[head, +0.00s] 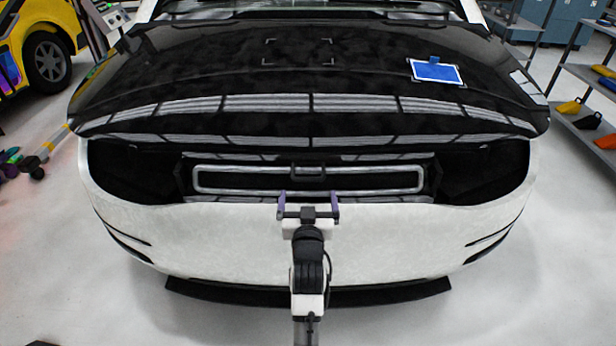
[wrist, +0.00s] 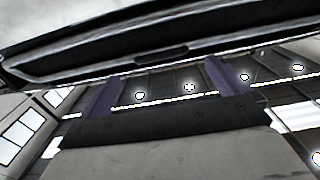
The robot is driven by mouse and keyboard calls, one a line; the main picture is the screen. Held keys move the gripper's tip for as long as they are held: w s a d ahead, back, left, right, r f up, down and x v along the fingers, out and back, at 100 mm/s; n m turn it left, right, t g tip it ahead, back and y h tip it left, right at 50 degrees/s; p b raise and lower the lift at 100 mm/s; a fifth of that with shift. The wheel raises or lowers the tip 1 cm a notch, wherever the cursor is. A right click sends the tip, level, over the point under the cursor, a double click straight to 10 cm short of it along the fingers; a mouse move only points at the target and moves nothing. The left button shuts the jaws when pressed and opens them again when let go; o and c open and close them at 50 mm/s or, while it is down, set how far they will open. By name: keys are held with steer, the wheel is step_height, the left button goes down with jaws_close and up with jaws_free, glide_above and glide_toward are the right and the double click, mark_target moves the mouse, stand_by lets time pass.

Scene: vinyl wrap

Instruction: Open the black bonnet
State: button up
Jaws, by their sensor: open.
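The black bonnet (head: 200,70) spans the front of a white car (head: 200,240). Its front edge stands above the white bumper, with a dark gap below it. Inside the gap is a grey-edged frame (head: 230,181) with a small latch-like piece at its top middle. My gripper (head: 308,198) is open and empty, its two purple fingers apart at the middle of the gap's lower edge. In the wrist view a dark edge with a slot, seemingly the bonnet's (wrist: 100,55), crosses above the fingers of my gripper (wrist: 158,75). I cannot tell whether they touch it.
A blue card (head: 436,71) lies on the bonnet's right side. White corner marks are on its middle. Shelves with coloured items (head: 577,112) stand at right. A yellow car (head: 30,40) is at left, with several tools near a stand. The floor around the front is mostly clear.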

mark_target(308, 181)
steer(key=w+p, duration=0.1)
steer(key=w, duration=0.6)
steer(key=shift+w, duration=0.25)
steer(key=shift+c, duration=0.4)
steer(key=c, duration=1.2)
steer(key=shift+o, duration=0.2)
steer(key=shift+s, duration=1.1)
